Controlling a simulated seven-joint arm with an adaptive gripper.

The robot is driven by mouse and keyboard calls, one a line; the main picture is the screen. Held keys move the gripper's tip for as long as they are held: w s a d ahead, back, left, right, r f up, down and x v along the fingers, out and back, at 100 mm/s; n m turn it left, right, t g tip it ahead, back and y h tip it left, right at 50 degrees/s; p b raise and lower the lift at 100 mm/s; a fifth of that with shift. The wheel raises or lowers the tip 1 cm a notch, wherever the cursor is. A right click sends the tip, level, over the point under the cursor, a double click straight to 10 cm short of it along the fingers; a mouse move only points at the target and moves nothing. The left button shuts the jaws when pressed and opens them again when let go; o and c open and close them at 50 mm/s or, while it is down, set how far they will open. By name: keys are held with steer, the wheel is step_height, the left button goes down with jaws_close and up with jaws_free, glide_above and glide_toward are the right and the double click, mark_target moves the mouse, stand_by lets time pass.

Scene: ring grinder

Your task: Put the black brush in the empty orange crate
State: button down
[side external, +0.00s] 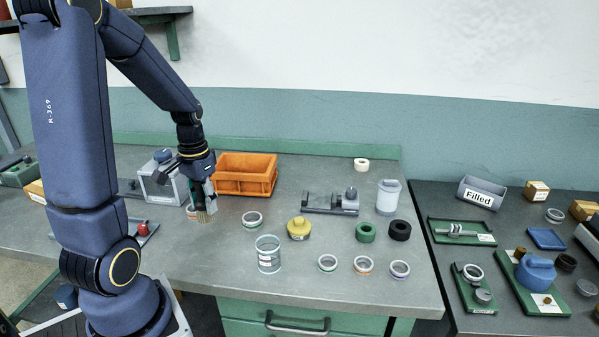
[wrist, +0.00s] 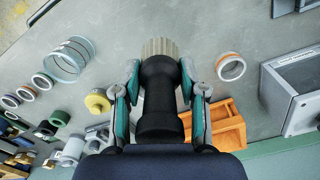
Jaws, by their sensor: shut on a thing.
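The black brush (wrist: 158,95) has a dark handle and tan bristles. My gripper (wrist: 160,76) is shut on its handle, with a teal-padded finger on each side. In the side view the brush's bristles (side external: 207,214) point down below my gripper (side external: 203,194), at or just over the table; I cannot tell if they touch it. The orange crate (side external: 243,187) stands at the back of the table, behind and to the right of my gripper, and no contents show in it. The crate (wrist: 228,128) is also in the wrist view, partly hidden by my right finger.
A grey box (side external: 160,187) stands close left of my gripper. Rings, a glass jar (side external: 268,255), a yellow part (side external: 299,229) and a grey fixture (side external: 325,205) lie to the right. A second table (side external: 450,285) holds trays and a bin labelled Filled (side external: 481,193).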

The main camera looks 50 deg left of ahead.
steer(key=w+a+r+n, duration=0.1)
steer(key=w+a+r, duration=0.5)
steer(key=w+a, duration=0.15)
steer(key=r+n, duration=0.1)
steer(key=r, duration=0.1)
glide_above(245, 175)
steer(key=s, duration=0.2)
steer(key=w+a+f, duration=0.1)
steer(key=f, duration=0.4)
steer(key=w+a+f, duration=0.1)
steer(key=a+f, duration=0.1)
steer(key=f, duration=0.3)
steer(key=w+a+f, duration=0.1)
steer(key=a+f, duration=0.1)
steer(key=f, duration=0.4)
steer(key=shift+w+f, duration=0.1)
steer(key=shift+w, duration=0.05)
steer(key=shift+f, duration=0.2)
steer(key=c, duration=0.6)
jaws_free()
steer(key=shift+c, duration=0.2)
